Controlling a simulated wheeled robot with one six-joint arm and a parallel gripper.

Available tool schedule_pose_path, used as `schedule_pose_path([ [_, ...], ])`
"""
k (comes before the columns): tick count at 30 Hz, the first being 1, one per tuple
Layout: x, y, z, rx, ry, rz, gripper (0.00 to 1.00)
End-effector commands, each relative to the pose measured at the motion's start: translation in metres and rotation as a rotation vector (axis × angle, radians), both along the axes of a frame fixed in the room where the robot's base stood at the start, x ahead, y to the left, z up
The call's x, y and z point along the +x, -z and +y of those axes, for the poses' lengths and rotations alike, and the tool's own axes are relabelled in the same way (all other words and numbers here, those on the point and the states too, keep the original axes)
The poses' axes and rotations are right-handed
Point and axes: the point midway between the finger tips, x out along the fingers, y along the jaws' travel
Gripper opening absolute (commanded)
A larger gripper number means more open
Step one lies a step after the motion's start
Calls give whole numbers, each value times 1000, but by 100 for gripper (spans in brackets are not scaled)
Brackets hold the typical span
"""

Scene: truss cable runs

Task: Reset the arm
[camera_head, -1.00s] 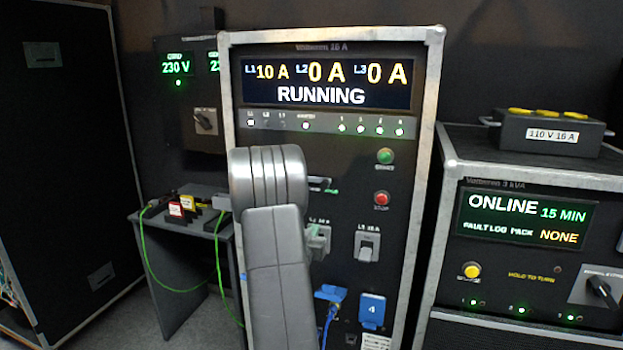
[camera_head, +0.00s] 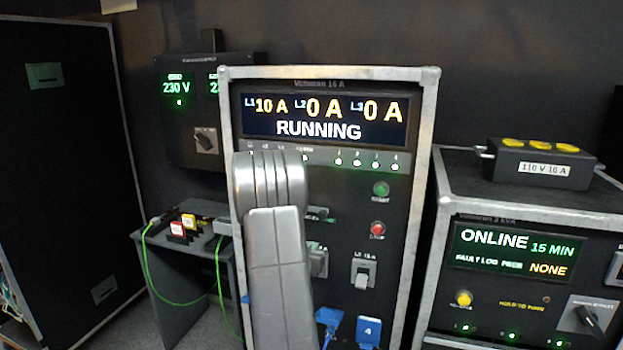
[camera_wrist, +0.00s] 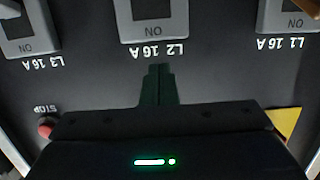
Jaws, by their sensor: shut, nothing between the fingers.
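My arm rises in front of the rack panel in the head view, and its grey link hides part of the panel and my gripper. In the wrist view, my gripper (camera_wrist: 158,85) is shut and empty, its dark fingers together. Its tips point toward the L2 16 A breaker (camera_wrist: 152,22) and are apart from it in the picture. The rack unit (camera_head: 430,110) has a display (camera_head: 325,118) that reads RUNNING, with L1 10 A, L2 0 A and L3 0 A.
The L3 breaker (camera_head: 363,273), red stop button (camera_head: 377,229) and green start button (camera_head: 381,189) are close to my arm. Blue sockets (camera_head: 368,331) sit below. A small table (camera_head: 190,265) with green cables stands left. An ONLINE unit (camera_head: 522,214) stands right.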

Motion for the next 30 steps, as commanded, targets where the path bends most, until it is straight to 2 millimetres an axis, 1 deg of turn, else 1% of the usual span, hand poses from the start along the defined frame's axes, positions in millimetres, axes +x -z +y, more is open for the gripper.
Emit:
schedule_pose_path([
  [3,-18,-2,6,1,-3,4,0],
  [6,-30,-4,11,-1,-2,3,0],
  [9,-39,-6,13,0,-2,4,0],
  [12,-44,-8,15,-1,-1,3,0],
  [24,-46,-9,15,-1,0,4,0],
  [26,-45,-9,14,-1,0,4,0],
  [30,-33,-6,11,-2,-1,5,0],
])
